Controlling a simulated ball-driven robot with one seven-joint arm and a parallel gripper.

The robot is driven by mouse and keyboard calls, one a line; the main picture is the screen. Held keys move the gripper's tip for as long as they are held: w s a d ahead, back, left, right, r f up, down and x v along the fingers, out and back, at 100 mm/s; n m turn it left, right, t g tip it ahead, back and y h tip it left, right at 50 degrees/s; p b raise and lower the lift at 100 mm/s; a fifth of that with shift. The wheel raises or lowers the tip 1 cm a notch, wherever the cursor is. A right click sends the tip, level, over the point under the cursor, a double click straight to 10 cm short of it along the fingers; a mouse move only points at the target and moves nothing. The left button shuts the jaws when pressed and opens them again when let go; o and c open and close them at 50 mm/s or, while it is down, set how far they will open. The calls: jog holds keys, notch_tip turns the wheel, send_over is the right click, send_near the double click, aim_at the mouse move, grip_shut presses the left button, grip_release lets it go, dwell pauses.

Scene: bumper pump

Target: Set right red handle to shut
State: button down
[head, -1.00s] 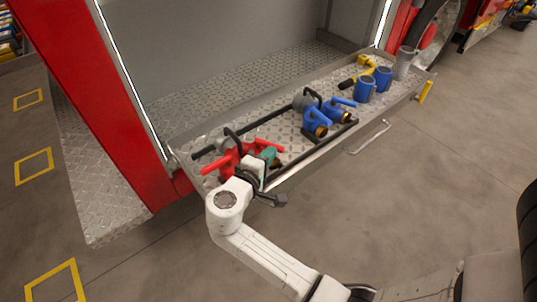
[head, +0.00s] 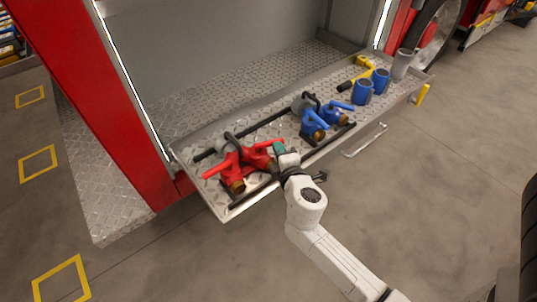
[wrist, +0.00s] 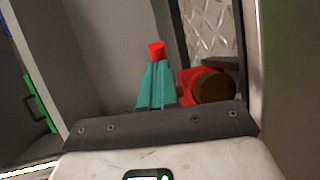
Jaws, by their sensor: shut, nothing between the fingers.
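A red valve fitting with brown outlets (head: 236,186) sits at the left end of the metal tray. Its left red handle (head: 214,170) points left, and its right red handle (head: 267,144) points right and slightly toward the back. My gripper (head: 279,148), with teal fingers, is shut and empty beside the right handle's outer end. In the wrist view, the closed fingers (wrist: 157,82) point at a red handle tip (wrist: 156,48). I cannot tell whether they touch it. A red outlet with a brown opening (wrist: 214,88) is right of the fingers.
A blue valve fitting (head: 313,124) stands right of the red one, with black bars along the tray. Blue couplings (head: 362,92), a grey cylinder (head: 402,64) and a yellow tool (head: 364,66) are farther right. The floor in front of the tray (head: 231,215) is clear.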

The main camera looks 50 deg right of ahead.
jog(key=shift+w+d+r+n+t+y+p, duration=0.15)
jog(key=shift+d+n+t+y+p, duration=0.3)
jog(key=shift+n+t+y, duration=0.45)
jog(key=shift+w+d, duration=0.2)
jog(key=shift+d, duration=0.2)
jog(key=shift+w+d+p, duration=0.3)
jog(key=shift+d+p, duration=0.15)
jog(key=shift+s, duration=0.1)
